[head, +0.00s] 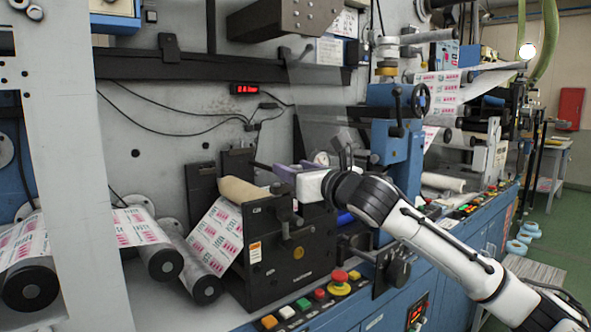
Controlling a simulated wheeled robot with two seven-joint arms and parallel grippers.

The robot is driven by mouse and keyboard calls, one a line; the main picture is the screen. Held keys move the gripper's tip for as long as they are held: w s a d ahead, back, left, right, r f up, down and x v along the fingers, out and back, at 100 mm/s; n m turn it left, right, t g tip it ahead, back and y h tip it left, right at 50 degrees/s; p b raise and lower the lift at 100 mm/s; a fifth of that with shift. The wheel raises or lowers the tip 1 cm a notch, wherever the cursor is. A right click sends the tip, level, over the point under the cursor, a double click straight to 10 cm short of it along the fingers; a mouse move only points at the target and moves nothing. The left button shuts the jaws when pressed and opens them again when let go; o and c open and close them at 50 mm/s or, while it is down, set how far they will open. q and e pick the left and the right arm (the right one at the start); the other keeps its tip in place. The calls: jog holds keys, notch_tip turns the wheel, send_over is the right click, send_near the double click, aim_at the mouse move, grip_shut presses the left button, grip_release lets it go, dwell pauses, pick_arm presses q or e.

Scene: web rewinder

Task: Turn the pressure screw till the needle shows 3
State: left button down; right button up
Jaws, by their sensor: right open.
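My right gripper (280,178) reaches in from the right, above the black block (295,258) with the paper roll, and its jaws are open. Its wrist covers part of the area behind. A small round white dial (321,158) shows just above the gripper's body; it is too small for me to read a needle. A dark upright screw with a knob (285,222) stands at the front of the black block, below the gripper; I cannot tell for sure that it is the pressure screw. I see no clear contact between the gripper and it. My left gripper is not in view.
Coloured push buttons and a red emergency stop (340,277) line the front ledge. A blue column with a black handwheel (420,100) stands right of the gripper. A clear panel (320,100) hangs behind it. Printed web rollers (165,263) lie at left.

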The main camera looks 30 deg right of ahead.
jog(key=c, duration=1)
jog(key=shift+r+m+h+p, duration=0.25)
jog(key=shift+h+p, duration=0.25)
jog(key=shift+p, duration=0.5)
jog(key=shift+c, duration=0.2)
jog(key=m+g+h+p, duration=0.1)
jog(key=m+h+p, duration=0.1)
jog(key=h+p, duration=0.2)
jog(key=m+g+h+p, duration=0.2)
jog(key=m+h+p, duration=0.1)
jog(key=p, duration=0.2)
jog(key=shift+a+m+h, duration=0.15)
jog(key=shift+m+h, duration=0.1)
jog(key=shift+h, duration=0.15)
jog(key=shift+f+m+g+h+p, duration=0.15)
jog(key=shift+m+g+h+p, duration=0.25)
jog(key=shift+m+g+h, duration=0.4)
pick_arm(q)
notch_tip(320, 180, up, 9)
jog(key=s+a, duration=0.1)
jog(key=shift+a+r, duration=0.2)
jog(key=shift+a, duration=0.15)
pick_arm(e)
jog(key=shift+f+m+g+h, duration=0.1)
jog(key=shift+m+g+h, duration=0.9)
jog(key=shift+g+h, duration=0.3)
jog(key=shift+g, duration=0.4)
jog(key=o, duration=1)
jog(key=shift+o, duration=0.2)
